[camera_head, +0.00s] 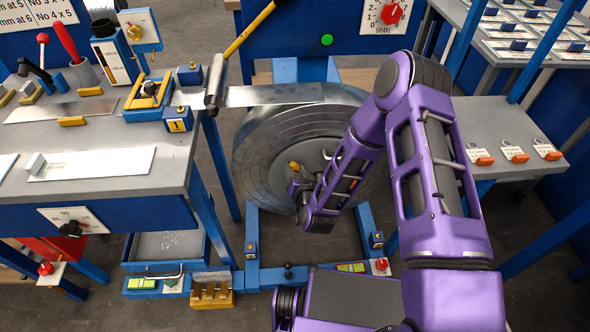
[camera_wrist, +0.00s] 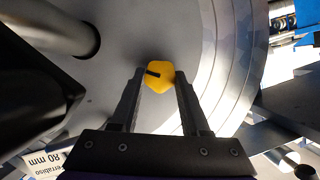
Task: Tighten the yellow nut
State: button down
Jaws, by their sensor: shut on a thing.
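The yellow nut (camera_wrist: 160,76) sits at the middle of the grey metal coil reel. It is a rounded yellow knob with a dark slot or mark across its face in the wrist view. The two dark fingers of my gripper (camera_wrist: 160,84) lie on either side of the nut, with their tips against its sides. In the head view the nut (camera_head: 294,167) shows as a small yellow spot beside the end of my purple arm. My gripper is mostly hidden there by the arm.
The coil reel (camera_head: 262,150) stands between the left workbench (camera_head: 110,178) and the right bench (camera_head: 515,125). A metal strip (camera_head: 275,95) runs from its top to the left bench. A dark round rod or handle (camera_wrist: 85,40) is close to my gripper's left.

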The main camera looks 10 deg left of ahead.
jog(key=shift+c, duration=1.9)
grip_release()
jog(key=p+v, duration=0.3)
jog(key=v, duration=1.4)
jog(key=shift+s, duration=0.25)
